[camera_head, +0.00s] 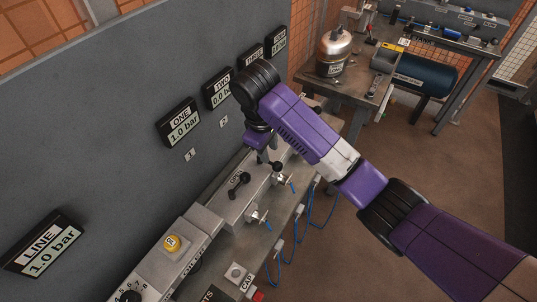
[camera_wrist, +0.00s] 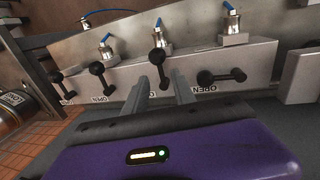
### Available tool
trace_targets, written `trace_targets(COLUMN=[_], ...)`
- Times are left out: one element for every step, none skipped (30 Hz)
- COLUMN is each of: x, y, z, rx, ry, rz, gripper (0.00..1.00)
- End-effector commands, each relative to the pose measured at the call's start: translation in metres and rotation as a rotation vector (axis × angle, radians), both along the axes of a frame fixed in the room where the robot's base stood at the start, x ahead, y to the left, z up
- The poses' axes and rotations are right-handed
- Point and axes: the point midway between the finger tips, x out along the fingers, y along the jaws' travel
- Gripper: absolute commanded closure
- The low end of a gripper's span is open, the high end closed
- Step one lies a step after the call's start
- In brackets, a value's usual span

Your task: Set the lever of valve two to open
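The lever of valve two (camera_wrist: 159,45) is a black bar with round knobs. In the wrist view it stands upright, across the line of the row's OPEN labels. My gripper (camera_wrist: 168,66) is open, with its two grey fingers pointing at this lever. The lever's lower part shows between the fingers; I cannot tell whether they touch it. In the head view my gripper (camera_head: 263,148) is over the valve box and largely hides this lever. The TWO display (camera_head: 219,89) reads 0.0 bar.
The lever of valve one (camera_wrist: 222,77) lies level beside an OPEN label; the ONE display (camera_head: 179,123) reads 1.0 bar. Other black levers (camera_wrist: 103,75) stand left in the wrist view. Metal fittings with blue handles (camera_wrist: 231,20) line the box. The grey panel (camera_head: 110,110) rises behind.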

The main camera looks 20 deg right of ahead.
Motion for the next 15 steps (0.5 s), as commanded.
trace_targets(x=[0.000,0.001,0.001,0.002,0.002,0.003,0.003,0.004,0.005,0.005,0.005,0.006,0.006,0.006,0.006], y=[-0.002,-0.003,-0.004,-0.005,-0.006,-0.006,-0.007,-0.007,-0.008,-0.008,-0.008,-0.009,-0.009,-0.009,-0.009], z=[-0.009,-0.013,-0.019,-0.023,-0.028,-0.033,-0.037,-0.041,-0.045,-0.047,-0.049,-0.052,-0.053,-0.054,-0.055], rx=[-0.001,-0.001,-0.001,-0.001,0.000,-0.001,-0.001,-0.001,0.000,0.000,0.000,0.000,-0.001,-0.001,-0.001], ry=[0.004,0.004,0.004,0.003,0.004,0.003,0.003,0.003,0.002,0.002,0.001,0.001,0.001,0.001,0.000], rz=[-0.002,-0.002,-0.002,-0.003,-0.003,-0.002,-0.002,-0.002,-0.001,-0.001,-0.001,-0.001,0.000,0.000,0.000], gripper=[0.68,0.68,0.68,0.68,0.68,0.68,0.68,0.68,0.68,0.68,0.68,0.68,0.68,0.68,0.68])
